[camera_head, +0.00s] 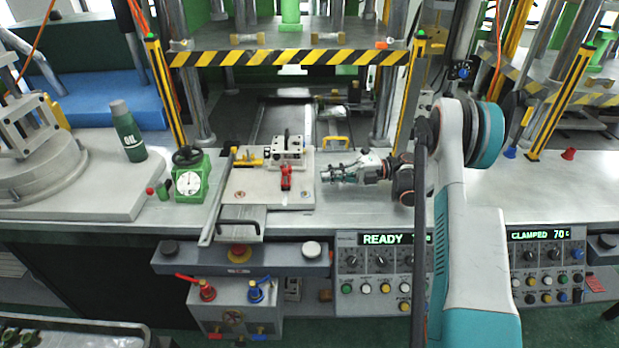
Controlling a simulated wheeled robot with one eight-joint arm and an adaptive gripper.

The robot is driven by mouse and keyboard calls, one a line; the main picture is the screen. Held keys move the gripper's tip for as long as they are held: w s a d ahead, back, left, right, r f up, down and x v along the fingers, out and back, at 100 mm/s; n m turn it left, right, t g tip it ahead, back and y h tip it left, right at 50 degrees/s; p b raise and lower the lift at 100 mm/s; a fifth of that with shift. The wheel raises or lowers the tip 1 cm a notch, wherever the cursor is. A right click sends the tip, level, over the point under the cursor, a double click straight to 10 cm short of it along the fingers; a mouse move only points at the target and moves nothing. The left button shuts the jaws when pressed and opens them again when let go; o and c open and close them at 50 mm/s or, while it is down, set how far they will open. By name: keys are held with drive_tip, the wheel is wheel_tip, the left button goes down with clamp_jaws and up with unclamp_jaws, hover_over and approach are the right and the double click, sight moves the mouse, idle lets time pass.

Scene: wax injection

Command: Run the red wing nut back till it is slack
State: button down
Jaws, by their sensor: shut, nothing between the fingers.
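The red wing nut (286,178) stands at the front of the metal mould block (289,153), which sits on a light plate (248,193) on the bench. My gripper (324,176) is just right of the plate, pointing left toward the wing nut. It is shut and empty, with a clear gap between its fingertips and the nut. The nut's thread and how tight it sits are too small to tell.
A green oil bottle (127,131) and a green dial gauge box (190,178) stand to the left. A yellow handle (335,143) lies behind my gripper. Striped press posts (167,92) and a crossbar (290,57) rise behind.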

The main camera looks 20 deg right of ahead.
sight(286, 177)
drive_tip(key=a+b, duration=0.1)
drive_tip(key=a, duration=0.2)
drive_tip(key=w+a+b, duration=0.1)
drive_tip(key=a, duration=0.5)
drive_tip(key=shift+w+a+b, duration=0.2)
drive_tip(key=shift+w+b, duration=0.15)
drive_tip(key=shift+b, duration=0.05)
drive_tip(key=shift+w, duration=0.1)
drive_tip(key=shift+d, duration=0.1)
